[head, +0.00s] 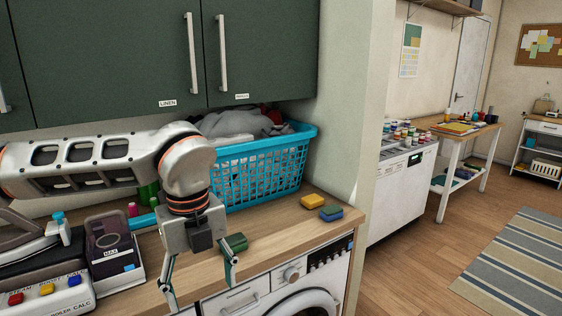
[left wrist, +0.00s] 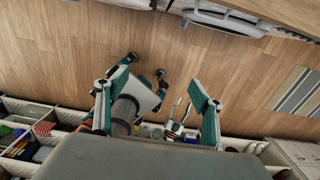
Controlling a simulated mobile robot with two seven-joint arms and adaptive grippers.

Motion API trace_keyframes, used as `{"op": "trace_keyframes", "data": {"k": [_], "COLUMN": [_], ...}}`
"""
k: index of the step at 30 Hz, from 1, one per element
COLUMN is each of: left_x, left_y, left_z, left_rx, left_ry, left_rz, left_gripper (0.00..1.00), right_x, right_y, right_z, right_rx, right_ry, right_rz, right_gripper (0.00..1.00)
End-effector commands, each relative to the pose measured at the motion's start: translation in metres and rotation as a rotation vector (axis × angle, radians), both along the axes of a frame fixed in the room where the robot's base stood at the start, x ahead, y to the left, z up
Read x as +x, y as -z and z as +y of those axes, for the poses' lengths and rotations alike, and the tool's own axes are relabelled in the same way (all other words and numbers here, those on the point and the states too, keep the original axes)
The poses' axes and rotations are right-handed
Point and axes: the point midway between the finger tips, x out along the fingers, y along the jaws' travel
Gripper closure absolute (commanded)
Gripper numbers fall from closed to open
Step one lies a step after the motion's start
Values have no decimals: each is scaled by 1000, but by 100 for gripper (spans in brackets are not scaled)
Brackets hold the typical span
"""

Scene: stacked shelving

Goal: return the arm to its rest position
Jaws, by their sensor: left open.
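My left arm (head: 90,163) comes in from the left above the wooden counter and bends down at the wrist. My left gripper (head: 202,284) points downward at the counter's front edge, in front of the washing machine (head: 310,282). Its two fingers are spread wide, with nothing between them. In the left wrist view the spread fingers of the left gripper (left wrist: 155,105) show against the wood floor. Some white and teal parts of my own body show between and beyond them.
A blue laundry basket (head: 262,172) stands on the counter behind the gripper. A green sponge (head: 234,244) lies close to the right finger; yellow and blue sponges (head: 313,201) (head: 331,212) lie farther right. A steam iron station (head: 45,285) is at left.

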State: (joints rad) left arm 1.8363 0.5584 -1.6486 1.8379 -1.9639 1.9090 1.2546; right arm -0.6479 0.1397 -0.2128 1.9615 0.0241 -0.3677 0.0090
Motion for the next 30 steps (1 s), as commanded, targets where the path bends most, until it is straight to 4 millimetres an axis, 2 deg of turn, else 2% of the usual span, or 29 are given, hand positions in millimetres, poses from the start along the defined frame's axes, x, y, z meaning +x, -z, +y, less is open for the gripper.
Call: {"op": "trace_keyframes", "data": {"k": [1,3,8,12,16,21,24,27,30], "left_x": [0,-13,-39,-70,-106,-146,-159,-161,-151], "left_y": [0,15,35,48,50,30,9,-14,-35], "left_z": [0,-20,-62,-105,-152,-211,-237,-254,-264], "left_rx": [0,-60,-204,-373,-598,-962,-1181,-1395,-1597], "left_ry": [0,64,190,302,402,472,463,414,324], "left_rz": [0,49,134,214,297,374,393,391,366], "left_gripper": [33,33,33,33,33,33,33,33,33], "right_x": [1,-1,-2,5,4,0,0,-1,-1], "right_y": [-1,0,1,-4,-4,-1,0,1,1], "right_z": [0,0,0,0,0,0,0,0,0], "right_rx": [1,0,0,0,1,0,0,0,-1], "right_ry": [0,0,0,0,1,1,0,0,0], "right_rz": [-2,1,3,-11,-10,-1,0,1,3], "right_gripper": [60,60,60,60,60,60,60,60,60]}}
